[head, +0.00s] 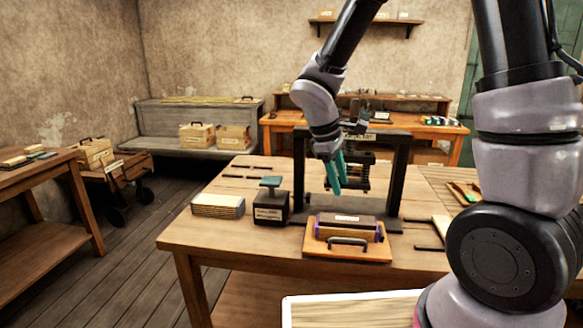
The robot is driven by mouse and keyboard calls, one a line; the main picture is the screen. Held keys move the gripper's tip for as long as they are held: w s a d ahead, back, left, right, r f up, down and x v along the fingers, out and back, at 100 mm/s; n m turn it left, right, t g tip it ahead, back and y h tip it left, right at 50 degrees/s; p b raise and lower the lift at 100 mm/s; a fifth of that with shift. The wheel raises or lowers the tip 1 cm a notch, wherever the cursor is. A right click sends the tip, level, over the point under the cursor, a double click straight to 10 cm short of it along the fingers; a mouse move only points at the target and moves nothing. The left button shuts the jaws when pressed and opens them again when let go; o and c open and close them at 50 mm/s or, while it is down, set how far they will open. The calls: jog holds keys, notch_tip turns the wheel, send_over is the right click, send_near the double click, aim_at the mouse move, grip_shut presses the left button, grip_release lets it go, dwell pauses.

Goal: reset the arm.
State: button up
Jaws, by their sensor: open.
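My gripper (335,176) hangs at the end of my arm, pointing down with its teal fingers over the middle of the wooden table (215,243). It is open and holds nothing that I can see. It is in front of the dark frame of the press (398,165), and I cannot tell how far apart they are. The arm and gripper hide part of the press. The upper arm passes out of the top of the view, and a large dark joint fills the right side.
A board with a dark handle (348,240) bears a purple-edged block (348,227) near the table's front. A dark box with a teal top (271,205) and a paper stack (218,206) stand to the left. A cart (125,170) and a side table (35,190) are farther left.

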jog(key=s+d+r+m+t+y, duration=0.2)
jog(key=s+d+r+m, duration=0.1)
jog(key=r+m, duration=0.2)
jog(key=s+d+r+m+t+y, duration=0.1)
jog(key=s+d+r+m, duration=0.3)
jog(key=r, duration=0.5)
jog(key=s+d+r+m+t+y, duration=0.2)
jog(key=s+d+r+m+t, duration=0.1)
jog(key=r+m, duration=0.3)
notch_tip(320, 180, up, 2)
jog(key=shift+s+d+y, duration=0.25)
jog(key=shift+s+y, duration=0.05)
jog(key=shift+s, duration=0.15)
